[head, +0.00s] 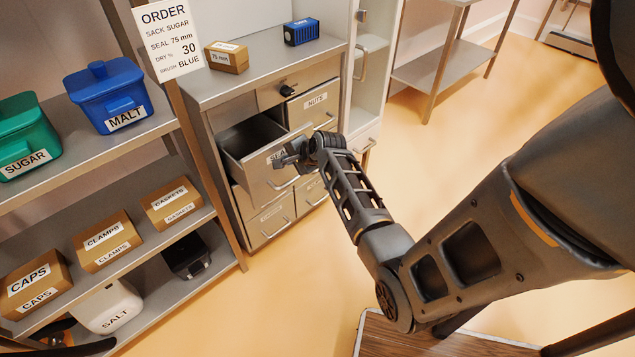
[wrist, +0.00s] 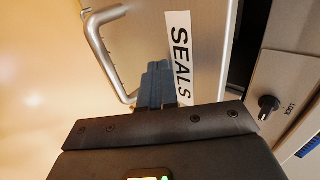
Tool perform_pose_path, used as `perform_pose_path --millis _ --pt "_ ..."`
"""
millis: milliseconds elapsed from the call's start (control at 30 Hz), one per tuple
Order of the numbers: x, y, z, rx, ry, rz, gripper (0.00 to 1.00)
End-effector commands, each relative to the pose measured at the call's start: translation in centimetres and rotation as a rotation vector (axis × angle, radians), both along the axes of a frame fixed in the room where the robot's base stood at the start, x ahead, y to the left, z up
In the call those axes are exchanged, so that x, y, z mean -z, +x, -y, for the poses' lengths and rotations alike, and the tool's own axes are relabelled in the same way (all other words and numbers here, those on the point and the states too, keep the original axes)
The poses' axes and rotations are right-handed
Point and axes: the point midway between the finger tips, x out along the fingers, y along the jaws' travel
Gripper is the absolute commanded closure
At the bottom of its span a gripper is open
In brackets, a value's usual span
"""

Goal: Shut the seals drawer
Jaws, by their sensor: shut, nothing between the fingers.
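The seals drawer (head: 246,151) is pulled well out of the grey cabinet, and its inside shows as dark and empty where I can see it. Its front, with the SEALS label (wrist: 179,58) and a bar handle (wrist: 109,52), fills much of the wrist view. My gripper (head: 290,157) is at the drawer front. In the wrist view its fingers (wrist: 157,83) are shut and empty, between the handle and the label. They are at or very near the front panel; I cannot tell whether they touch. My gripper hides part of the label in the head view.
A NUTS drawer (head: 313,103) is beside the seals drawer, and a lock knob (head: 287,90) is above. A 75 mm box (head: 227,57) and a blue block (head: 301,32) sit on the cabinet top. Shelves with bins and boxes stand left.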

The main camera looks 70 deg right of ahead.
Motion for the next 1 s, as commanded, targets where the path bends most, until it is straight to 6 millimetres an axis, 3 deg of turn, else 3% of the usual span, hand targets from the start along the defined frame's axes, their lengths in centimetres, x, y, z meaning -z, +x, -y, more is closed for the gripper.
perform_pose_path --millis 33,200,500,700,1000 --pt "0.2 1.5 0.8 -0.001 -0.002 0.004 1.0" --pt "0.3 5.2 3.1 0.0 0.0 0.003 1.0" --pt "0.4 10.1 6.1 -0.001 0.0 0.001 1.0" --pt "0.2 11.6 7.1 0.0 0.0 0.0 1.0" --pt "0.0 12.3 7.5 0.0 -0.003 0.003 1.0"
